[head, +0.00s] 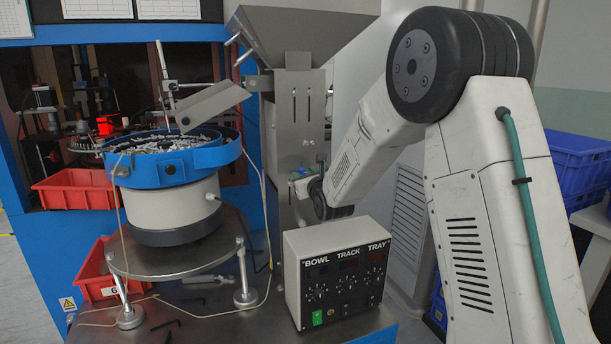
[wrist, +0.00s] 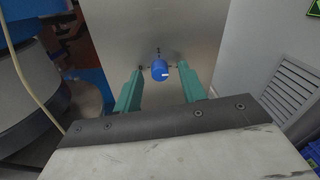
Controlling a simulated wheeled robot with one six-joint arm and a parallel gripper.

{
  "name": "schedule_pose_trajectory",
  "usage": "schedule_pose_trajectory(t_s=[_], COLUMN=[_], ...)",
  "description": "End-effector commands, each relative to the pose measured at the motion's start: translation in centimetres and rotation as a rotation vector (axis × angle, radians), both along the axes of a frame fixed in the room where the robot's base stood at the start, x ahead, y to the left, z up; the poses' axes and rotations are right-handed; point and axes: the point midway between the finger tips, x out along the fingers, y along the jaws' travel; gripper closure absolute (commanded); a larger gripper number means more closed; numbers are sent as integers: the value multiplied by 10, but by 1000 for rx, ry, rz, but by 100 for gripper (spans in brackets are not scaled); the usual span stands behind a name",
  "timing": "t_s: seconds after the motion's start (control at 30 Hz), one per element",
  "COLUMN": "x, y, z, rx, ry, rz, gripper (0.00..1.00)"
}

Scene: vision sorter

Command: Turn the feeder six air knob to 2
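A round blue knob (wrist: 160,70) with a small white mark on its lower right side sits on the metal panel (wrist: 185,30) in the wrist view. My gripper (wrist: 160,69) is open, with one teal finger on each side of the knob and a gap on both sides. I cannot tell how far the fingertips reach along the knob. In the head view my gripper (head: 306,172) is at the grey hopper column (head: 291,120), and the knob is hard to make out there.
The bowl feeder (head: 172,205) full of small parts stands left of the column. A control box (head: 340,245) marked BOWL, TRACK, TRAY stands below my gripper. Red bins (head: 75,192) are at left, one labelled 6. A louvred vent (wrist: 292,95) is on the right.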

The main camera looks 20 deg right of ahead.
Motion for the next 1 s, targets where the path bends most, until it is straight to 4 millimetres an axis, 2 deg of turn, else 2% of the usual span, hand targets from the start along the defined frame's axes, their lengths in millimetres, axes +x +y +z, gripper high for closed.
schedule_pose_trajectory(t_s=[0.17,0.27,0.5,0.7,1.0], x=[-1,-8,-48,-73,-78], y=[0,0,2,2,2], z=[1,2,2,1,1], rx=[-1,-1,-1,0,0], ry=[-2,-3,-1,0,-1], rz=[0,1,0,0,0], gripper=[59,59,59,59,59])
